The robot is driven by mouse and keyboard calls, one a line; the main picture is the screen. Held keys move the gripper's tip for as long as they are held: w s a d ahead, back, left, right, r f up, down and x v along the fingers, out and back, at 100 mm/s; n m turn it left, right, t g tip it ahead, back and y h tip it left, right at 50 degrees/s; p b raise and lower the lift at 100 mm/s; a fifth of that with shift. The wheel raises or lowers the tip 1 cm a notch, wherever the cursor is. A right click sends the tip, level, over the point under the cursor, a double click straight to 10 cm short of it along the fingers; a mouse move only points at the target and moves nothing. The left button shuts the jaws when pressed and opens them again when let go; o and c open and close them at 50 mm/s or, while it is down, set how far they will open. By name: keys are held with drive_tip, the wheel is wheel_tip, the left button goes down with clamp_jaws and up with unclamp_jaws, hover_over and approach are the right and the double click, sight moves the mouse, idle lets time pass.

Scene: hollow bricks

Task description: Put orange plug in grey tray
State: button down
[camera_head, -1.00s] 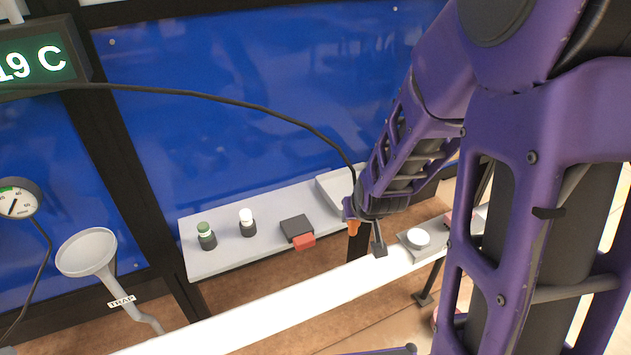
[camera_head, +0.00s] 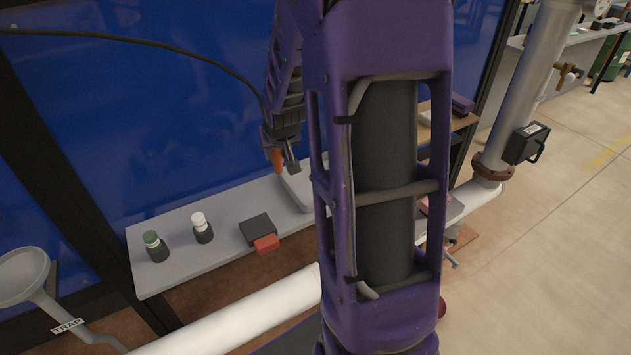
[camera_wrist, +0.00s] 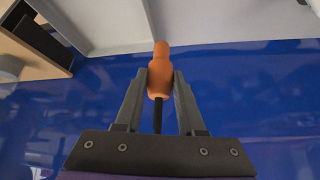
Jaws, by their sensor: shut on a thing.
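My gripper (camera_head: 284,166) is shut on the orange plug (camera_head: 277,160), with a dark cable trailing from it. In the wrist view the plug (camera_wrist: 160,68) sits between the two grey fingers (camera_wrist: 160,88), its rounded end pointing away from my palm. The grey tray (camera_head: 297,190) is at the right end of the pale shelf, below and slightly right of the plug in the head view. My arm hides its right part. The plug appears held above the shelf, apart from the tray. The wrist view shows pale grey surfaces beyond the plug's tip.
On the pale shelf (camera_head: 190,262) stand a green-capped bottle (camera_head: 155,246), a white-capped bottle (camera_head: 202,228) and a dark block (camera_head: 257,229) with a red part. A blue panel (camera_head: 150,110) rises behind. A white pipe (camera_head: 235,318) runs in front.

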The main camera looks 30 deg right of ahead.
drive_tip(key=d+m+b, duration=0.1)
drive_tip(key=d, duration=0.6)
drive_tip(key=h+b, duration=0.1)
drive_tip(key=b, duration=0.2)
hover_over(306, 190)
drive_tip(key=shift+m, duration=0.3)
drive_tip(key=shift+s+f, duration=0.1)
drive_tip(key=shift+f, duration=4.45)
drive_tip(key=shift+f, duration=0.2)
drive_tip(key=c, duration=0.5)
unclamp_jaws()
drive_tip(key=shift+r, duration=0.1)
